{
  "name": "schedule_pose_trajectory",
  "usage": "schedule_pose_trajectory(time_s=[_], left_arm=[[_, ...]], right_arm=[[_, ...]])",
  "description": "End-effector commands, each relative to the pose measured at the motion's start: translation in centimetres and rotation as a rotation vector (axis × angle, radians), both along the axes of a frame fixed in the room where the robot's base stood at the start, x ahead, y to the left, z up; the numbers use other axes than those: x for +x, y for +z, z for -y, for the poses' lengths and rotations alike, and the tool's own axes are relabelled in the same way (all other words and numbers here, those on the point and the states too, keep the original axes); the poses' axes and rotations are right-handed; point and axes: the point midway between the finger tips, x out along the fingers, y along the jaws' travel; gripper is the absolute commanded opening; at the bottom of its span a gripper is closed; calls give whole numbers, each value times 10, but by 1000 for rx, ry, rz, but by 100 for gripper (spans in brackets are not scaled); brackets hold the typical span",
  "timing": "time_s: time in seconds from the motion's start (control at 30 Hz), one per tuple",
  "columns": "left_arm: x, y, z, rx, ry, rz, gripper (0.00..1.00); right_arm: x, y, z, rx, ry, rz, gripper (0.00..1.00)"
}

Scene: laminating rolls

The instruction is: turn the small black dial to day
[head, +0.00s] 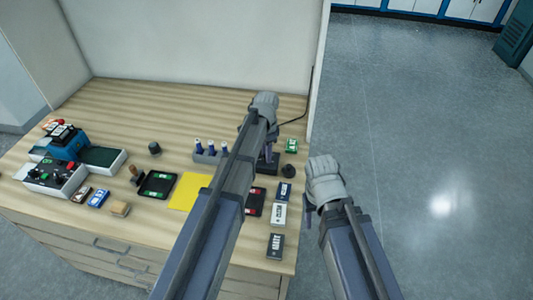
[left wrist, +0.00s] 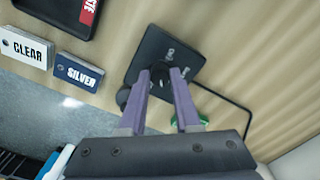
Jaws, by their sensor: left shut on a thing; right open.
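The small black dial (left wrist: 160,70) sits on a flat black plate (left wrist: 155,45) with small white labels, too blurred to read surely. In the left wrist view my left gripper (left wrist: 168,72) is shut on the dial, one purple finger on each side. In the head view the plate (head: 270,167) shows partly beside my left arm, which hides the dial and my fingertips. My right gripper (head: 310,212) is open and empty, beyond the table's right edge.
A dark round knob-like thing (head: 288,170) stands close to the plate. A green tag (head: 291,146), a navy SILVER tag (left wrist: 78,72) and a white CLEAR tag (left wrist: 24,47) lie nearby. A yellow sheet (head: 188,191) and black trays (head: 158,184) lie left. A cable runs behind.

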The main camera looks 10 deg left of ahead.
Motion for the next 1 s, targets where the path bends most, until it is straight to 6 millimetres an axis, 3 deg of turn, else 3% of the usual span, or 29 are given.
schedule_pose_trajectory(time_s=[1.0], left_arm=[[0,0,0,0,951,0,0]], right_arm=[[0,0,0,0,0,0,50]])
